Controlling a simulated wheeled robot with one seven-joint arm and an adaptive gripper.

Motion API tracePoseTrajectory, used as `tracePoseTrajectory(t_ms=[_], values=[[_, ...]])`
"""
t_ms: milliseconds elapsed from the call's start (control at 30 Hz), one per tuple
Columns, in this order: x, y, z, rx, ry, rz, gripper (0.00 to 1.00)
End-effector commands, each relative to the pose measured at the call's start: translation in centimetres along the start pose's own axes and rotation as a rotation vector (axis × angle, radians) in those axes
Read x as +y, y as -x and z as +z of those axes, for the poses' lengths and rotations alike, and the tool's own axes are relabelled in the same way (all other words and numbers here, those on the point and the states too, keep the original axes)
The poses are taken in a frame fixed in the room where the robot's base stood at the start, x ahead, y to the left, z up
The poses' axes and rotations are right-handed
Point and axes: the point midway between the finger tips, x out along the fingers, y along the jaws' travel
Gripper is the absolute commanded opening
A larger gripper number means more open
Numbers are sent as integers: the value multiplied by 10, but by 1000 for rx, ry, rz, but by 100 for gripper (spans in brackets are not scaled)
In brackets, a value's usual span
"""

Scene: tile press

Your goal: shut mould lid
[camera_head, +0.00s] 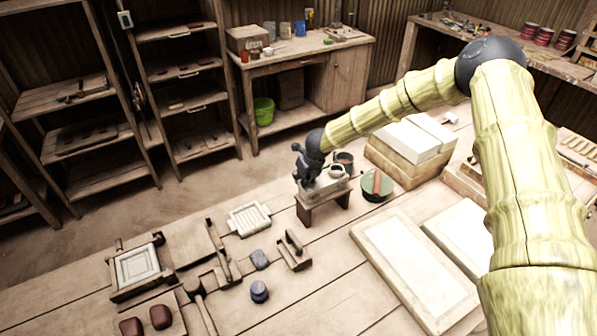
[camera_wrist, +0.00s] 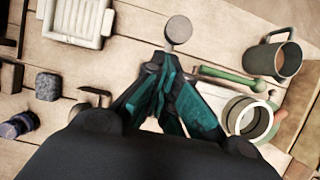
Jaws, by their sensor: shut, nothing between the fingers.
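My gripper (camera_head: 308,172) is over a small bench (camera_head: 325,201) in the head view, its fingers together and empty. In the wrist view the closed fingers (camera_wrist: 165,62) point at a round grey knob (camera_wrist: 178,30) on a short stalk; I cannot tell whether they touch. The gripper hides part of a pale block (camera_head: 336,186) on the bench. A green ball-ended handle (camera_wrist: 232,78) lies to the right of the fingers. A wooden frame mould (camera_head: 136,266) with a pale panel sits at the lower left. Which piece is the mould lid, and its angle, is unclear.
A white ribbed tray (camera_head: 249,218) and a grey block (camera_head: 260,259) lie left of the bench. A mug (camera_wrist: 274,56) and a pale ring-shaped cup (camera_wrist: 250,117) are at the right. Large pale slabs (camera_head: 413,265) and stacked blocks (camera_head: 410,142) stand further right.

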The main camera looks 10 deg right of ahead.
Motion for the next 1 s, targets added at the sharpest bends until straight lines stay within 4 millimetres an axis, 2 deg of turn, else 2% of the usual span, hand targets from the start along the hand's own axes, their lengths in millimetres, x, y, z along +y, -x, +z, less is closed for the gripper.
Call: tracePoseTrajectory(t_ms=[700, 1000], values=[[-6, 2, -5, 15, -8, -3, 0], [-7, 26, 4, 14, -9, -3, 0]])
